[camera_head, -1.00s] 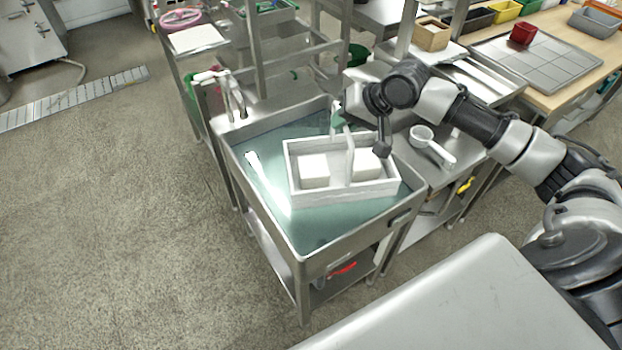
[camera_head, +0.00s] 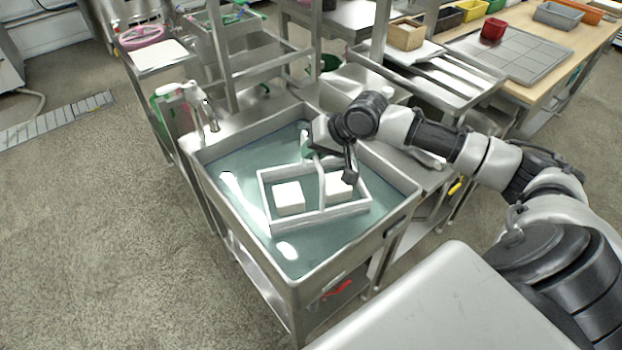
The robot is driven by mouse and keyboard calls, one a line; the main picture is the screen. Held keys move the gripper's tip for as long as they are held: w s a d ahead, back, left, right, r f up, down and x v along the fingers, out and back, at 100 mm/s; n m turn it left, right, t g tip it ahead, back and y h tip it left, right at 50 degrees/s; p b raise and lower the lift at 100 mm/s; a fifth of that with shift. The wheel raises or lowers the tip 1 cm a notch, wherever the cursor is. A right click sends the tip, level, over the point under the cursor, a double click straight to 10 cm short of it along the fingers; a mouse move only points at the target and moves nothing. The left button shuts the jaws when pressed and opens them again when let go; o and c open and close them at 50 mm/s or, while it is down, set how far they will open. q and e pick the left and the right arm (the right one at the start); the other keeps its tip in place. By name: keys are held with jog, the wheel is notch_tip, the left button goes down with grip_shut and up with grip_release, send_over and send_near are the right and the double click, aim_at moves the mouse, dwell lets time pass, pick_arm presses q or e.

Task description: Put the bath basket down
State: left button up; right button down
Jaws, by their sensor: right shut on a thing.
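The bath basket (camera_head: 283,225) is a white open box with a raised handle (camera_head: 321,184) across its middle. It holds two white blocks, one on the left (camera_head: 289,197) and one on the right (camera_head: 338,185). It sits low inside the steel sink (camera_head: 300,282), in the greenish water (camera_head: 240,170), with its rim above the surface. My right gripper (camera_head: 322,153) is shut on the basket's handle near its far end. Its fingertips are partly hidden by the wrist. My left gripper is not in view.
Steel counters lie right of the sink, with a wooden table (camera_head: 560,60) holding coloured bins beyond. A grey surface (camera_head: 455,300) fills the lower right. Open floor lies left.

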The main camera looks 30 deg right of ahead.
notch_tip(320, 180, down, 6)
jog(key=shift+f+b, duration=0.2)
jog(key=shift+b, duration=0.1)
jog(key=c, duration=1.2)
grip_release()
jog(key=shift+f, duration=0.15)
jog(key=shift+o, duration=0.2)
jog(key=p+v, duration=0.1)
jog(key=v, duration=1.1)
